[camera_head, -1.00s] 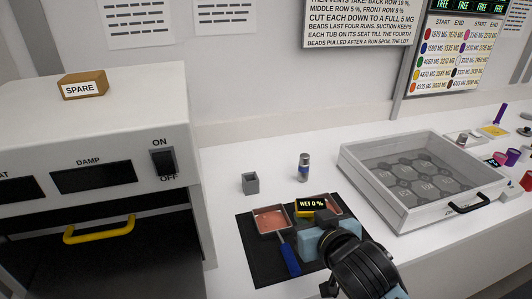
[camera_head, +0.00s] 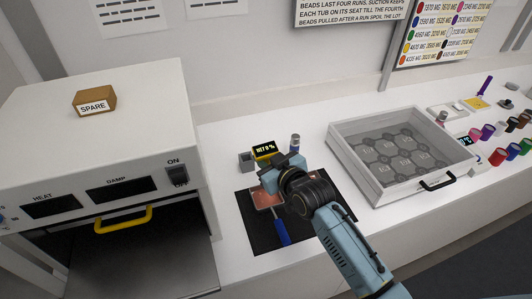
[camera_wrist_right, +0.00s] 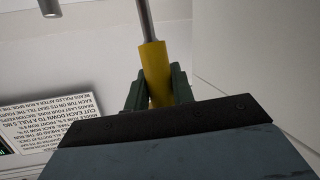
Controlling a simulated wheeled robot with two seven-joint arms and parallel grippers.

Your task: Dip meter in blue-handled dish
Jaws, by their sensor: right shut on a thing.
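My right gripper (camera_head: 272,173) is shut on the meter (camera_head: 264,150), whose black display reads "WET 0 %". In the right wrist view the meter's yellow body (camera_wrist_right: 157,75) sits between the dark fingers, with a grey metal rod (camera_wrist_right: 146,22) extending from it. The dish with the blue handle (camera_head: 282,232) lies on a black mat (camera_head: 253,236) and holds reddish material. My gripper and wrist cover part of this dish and hide the other dish's place. The gripper appears above the dish's back edge; the rod's tip is hidden in the head view. My left gripper is not in view.
A grey holder (camera_head: 245,161) and a small metal cylinder (camera_head: 295,143) stand behind the mat. A clear-topped case (camera_head: 391,190) is to the right, with several coloured jars beyond. An oven-like cabinet (camera_head: 112,120) with a yellow handle (camera_head: 123,219) stands left.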

